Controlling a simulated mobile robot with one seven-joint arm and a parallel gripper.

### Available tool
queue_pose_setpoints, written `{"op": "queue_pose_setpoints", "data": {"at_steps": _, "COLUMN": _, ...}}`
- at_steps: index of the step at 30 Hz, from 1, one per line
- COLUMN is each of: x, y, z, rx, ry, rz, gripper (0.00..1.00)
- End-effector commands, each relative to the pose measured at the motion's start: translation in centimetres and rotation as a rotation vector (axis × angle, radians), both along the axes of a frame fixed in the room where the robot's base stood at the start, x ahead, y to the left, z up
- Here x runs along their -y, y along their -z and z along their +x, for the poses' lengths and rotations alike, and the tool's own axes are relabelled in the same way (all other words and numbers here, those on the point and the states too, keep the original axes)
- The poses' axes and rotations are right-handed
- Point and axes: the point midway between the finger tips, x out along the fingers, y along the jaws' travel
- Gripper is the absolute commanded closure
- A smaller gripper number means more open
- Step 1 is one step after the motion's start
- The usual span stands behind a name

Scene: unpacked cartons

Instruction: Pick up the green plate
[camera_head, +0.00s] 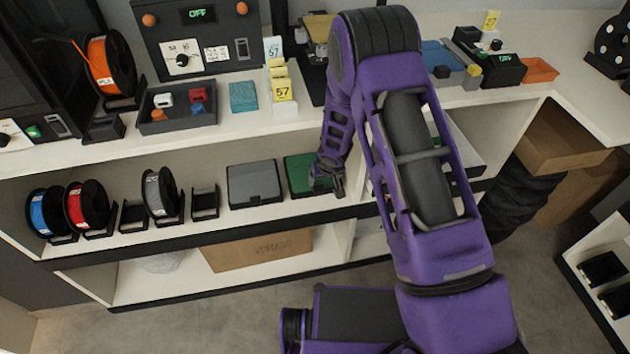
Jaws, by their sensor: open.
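The green plate (298,174) is a flat dark-green square on the middle shelf, just right of a grey plate (253,183). My gripper (338,190) is open at the plate's right side, close to its front right corner. My purple arm and gripper hide the plate's right part. I cannot tell whether the fingers touch it. Nothing shows between the fingers.
Blue, red and grey spools (87,205) and small black holders stand left on the same shelf. The worktop above holds an orange spool (110,64), a tray (178,105) and yellow tags. A cardboard box (258,248) lies on the lower shelf.

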Motion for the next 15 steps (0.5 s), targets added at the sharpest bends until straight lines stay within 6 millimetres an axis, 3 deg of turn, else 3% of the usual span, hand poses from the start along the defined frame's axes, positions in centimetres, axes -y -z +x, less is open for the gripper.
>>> {"op": "queue_pose_setpoints", "data": {"at_steps": 8, "x": -0.5, "y": 2.0, "z": 0.9, "rx": 0.001, "ry": -0.001, "rz": 0.001, "gripper": 0.22}}
{"op": "queue_pose_setpoints", "data": {"at_steps": 15, "x": -1.5, "y": 5.1, "z": 2.4, "rx": -0.001, "ry": -0.001, "rz": -0.001, "gripper": 0.22}}
